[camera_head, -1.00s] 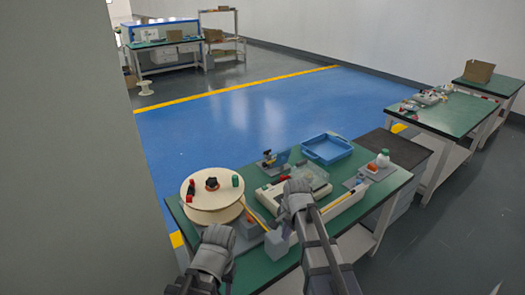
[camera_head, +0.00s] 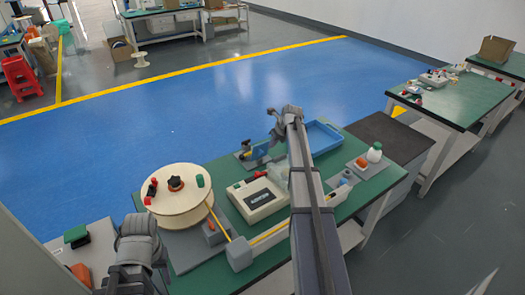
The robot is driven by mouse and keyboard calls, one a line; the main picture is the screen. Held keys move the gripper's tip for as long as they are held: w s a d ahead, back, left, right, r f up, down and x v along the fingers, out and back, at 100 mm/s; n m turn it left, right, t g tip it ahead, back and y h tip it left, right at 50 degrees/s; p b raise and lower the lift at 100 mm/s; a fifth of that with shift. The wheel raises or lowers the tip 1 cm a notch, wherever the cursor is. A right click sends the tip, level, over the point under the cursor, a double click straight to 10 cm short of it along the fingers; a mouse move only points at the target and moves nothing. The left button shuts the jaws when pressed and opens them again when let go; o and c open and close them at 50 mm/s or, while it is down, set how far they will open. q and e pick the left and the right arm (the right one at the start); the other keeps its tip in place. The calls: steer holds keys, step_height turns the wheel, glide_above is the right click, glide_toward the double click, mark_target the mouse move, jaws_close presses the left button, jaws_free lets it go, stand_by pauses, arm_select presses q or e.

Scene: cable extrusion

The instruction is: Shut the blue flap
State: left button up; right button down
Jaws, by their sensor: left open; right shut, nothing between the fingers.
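The blue flap (camera_head: 262,151) is a small blue piece on the small dark device at the back of the green table, left of the blue tray. It seems raised, but its exact angle is too small to tell. My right gripper (camera_head: 274,128) is shut and empty, just above and beside the flap; I cannot tell whether it touches. My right arm crosses the table and hides part of its middle. My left gripper (camera_head: 136,280) is open and empty at the lower left, by the table's left end, far from the flap.
A cream spool (camera_head: 178,201) stands at the table's left, with a yellow cable running from it. A cream instrument (camera_head: 257,200) lies in the middle. A grey surface with a green-topped item (camera_head: 76,236) is at the left.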

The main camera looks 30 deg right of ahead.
mark_target(262, 153)
steer(key=b+x, duration=0.8)
steer(key=x, duration=0.2)
steer(key=shift+b, duration=0.35)
steer(key=shift+s+a+r, duration=0.1)
steer(key=shift+s, duration=0.1)
